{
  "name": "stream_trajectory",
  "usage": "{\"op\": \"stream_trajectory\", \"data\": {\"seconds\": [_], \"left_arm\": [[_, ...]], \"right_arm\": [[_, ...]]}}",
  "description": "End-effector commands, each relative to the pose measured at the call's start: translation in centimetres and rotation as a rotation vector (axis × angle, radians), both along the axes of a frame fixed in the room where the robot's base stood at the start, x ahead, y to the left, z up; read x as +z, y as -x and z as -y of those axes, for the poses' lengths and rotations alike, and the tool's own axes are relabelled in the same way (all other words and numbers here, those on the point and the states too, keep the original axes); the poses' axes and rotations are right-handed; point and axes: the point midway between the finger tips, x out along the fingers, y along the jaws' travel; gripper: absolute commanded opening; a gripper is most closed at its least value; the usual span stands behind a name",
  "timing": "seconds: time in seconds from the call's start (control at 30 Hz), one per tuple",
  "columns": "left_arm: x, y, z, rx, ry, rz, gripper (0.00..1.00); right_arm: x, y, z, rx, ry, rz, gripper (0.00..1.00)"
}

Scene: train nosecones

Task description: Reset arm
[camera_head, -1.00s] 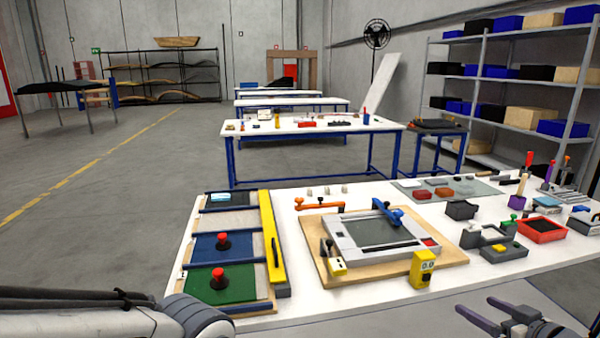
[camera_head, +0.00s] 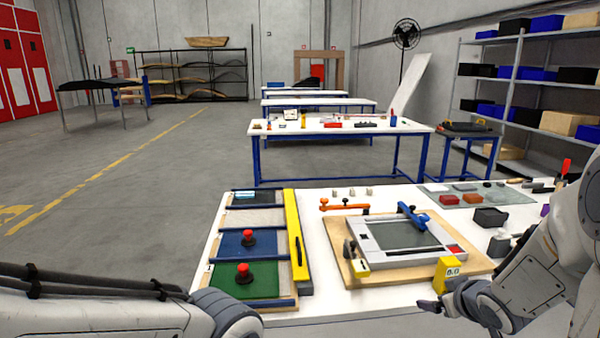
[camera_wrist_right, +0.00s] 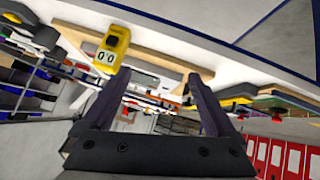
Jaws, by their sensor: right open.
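My right gripper (camera_head: 432,305) is at the front edge of the white table (camera_head: 345,297), just below and left of a yellow device with a number display (camera_head: 449,272). In the right wrist view its two dark fingers (camera_wrist_right: 152,100) are spread apart with nothing between them. That view looks tilted, and the yellow device (camera_wrist_right: 112,48) shows beyond the left finger. In the head view my left arm crosses the lower left; its gripper is out of the picture.
A grey frame fixture (camera_head: 400,240) on a wooden board stands mid-table. Left of it are a yellow bar (camera_head: 297,235) and trays with red-knobbed blocks (camera_head: 244,274). Open floor lies at the left.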

Motion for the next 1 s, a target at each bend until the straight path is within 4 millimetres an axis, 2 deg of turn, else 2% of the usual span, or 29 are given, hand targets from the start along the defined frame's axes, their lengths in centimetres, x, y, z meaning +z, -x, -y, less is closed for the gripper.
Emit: {"op": "stream_trajectory", "data": {"seconds": [0.03, 0.17, 0.27, 0.37, 0.4, 0.5, 0.6, 0.7, 0.83, 1.0], "left_arm": [[0.2, 0.0, 0.0, 0.0, 0.0, 0.0, 0.0], [0.3, 0.0, 0.0, 0.0, 0.0, 0.0, 0.0], [0.5, 0.0, 0.0, 0.0, 0.0, 0.0, 0.0], [0.6, 0.0, 0.0, 0.0, 0.0, 0.0, 0.0], [0.7, 0.0, 0.0, 0.0, 0.0, 0.0, 0.0], [0.8, 0.0, 0.0, 0.0, 0.0, 0.0, 0.0], [0.8, 0.0, 0.0, 0.0, 0.0, 0.0, 0.0], [0.9, 0.0, 0.0, 0.0, 0.0, 0.0, 0.0], [0.9, 0.0, 0.0, 0.0, 0.0, 0.0, 0.0], [0.9, 0.0, 0.0, 0.0, 0.0, 0.0, 0.0]], "right_arm": [[0.6, 0.0, -2.9, 0.026, 0.017, -0.036, 0.92], [1.0, 2.0, -9.0, 0.055, 0.035, -0.157, 0.92], [1.1, 5.0, -13.7, 0.095, 0.033, -0.264, 0.92], [1.2, 9.2, -18.3, 0.155, 0.024, -0.384, 0.92], [1.3, 11.2, -19.9, 0.184, 0.02, -0.435, 0.92], [1.5, 16.3, -23.3, 0.262, 0.012, -0.564, 0.92], [1.8, 20.8, -25.4, 0.334, 0.007, -0.673, 0.92], [2.1, 24.0, -26.4, 0.386, 0.007, -0.751, 0.92], [2.3, 25.8, -26.8, 0.415, 0.009, -0.798, 0.92], [2.3, 25.8, -26.8, 0.415, 0.009, -0.798, 0.92]]}}
